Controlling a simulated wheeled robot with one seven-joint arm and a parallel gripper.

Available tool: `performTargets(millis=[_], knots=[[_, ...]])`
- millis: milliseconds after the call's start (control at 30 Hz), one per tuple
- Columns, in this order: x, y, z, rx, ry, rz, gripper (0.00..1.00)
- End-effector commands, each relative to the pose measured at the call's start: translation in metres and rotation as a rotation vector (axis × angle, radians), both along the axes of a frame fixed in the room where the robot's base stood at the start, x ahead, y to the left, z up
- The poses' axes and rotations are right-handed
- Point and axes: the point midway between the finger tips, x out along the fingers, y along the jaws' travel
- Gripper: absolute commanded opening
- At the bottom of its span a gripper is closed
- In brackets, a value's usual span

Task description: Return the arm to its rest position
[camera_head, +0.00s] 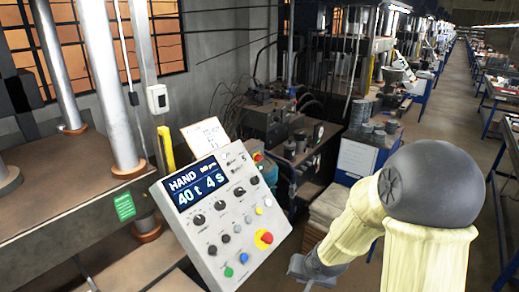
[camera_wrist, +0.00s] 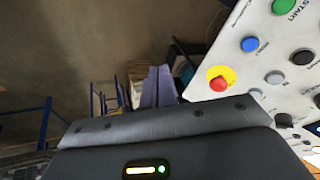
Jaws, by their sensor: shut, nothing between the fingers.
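My arm, with cream links and a dark grey joint, reaches in from the right of the head view and is bent. My gripper (camera_head: 300,270) is at the lower middle of that view, just right of the control panel's (camera_head: 205,240) lower right edge, apart from it as far as I can tell. In the wrist view the two fingers of my gripper (camera_wrist: 158,76) lie together with nothing between them. The control panel (camera_wrist: 228,60) fills the upper right there, with its red button on a yellow disc (camera_wrist: 218,85) beside the fingers.
The panel's display (camera_head: 196,183) reads HAND, 40 t 4 s. A press with pale columns (camera_head: 110,90) stands at left. A cluttered bench with dark machinery (camera_head: 280,125) and a white-fronted cabinet (camera_head: 356,158) stand behind. A clear aisle floor (camera_head: 440,110) runs back at right, beside blue-framed benches.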

Motion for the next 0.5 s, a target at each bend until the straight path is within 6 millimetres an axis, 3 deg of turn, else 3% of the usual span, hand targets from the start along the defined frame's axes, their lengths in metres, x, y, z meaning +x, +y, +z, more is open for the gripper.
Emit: performTargets(millis=[100,300,500], knots=[[-0.03,-0.019,-0.001,-0.125,0.037,0.06,0.0],[-0.087,-0.035,0.003,-0.218,0.131,0.178,0.0],[-0.113,-0.035,0.007,-0.219,0.174,0.242,0.0]])
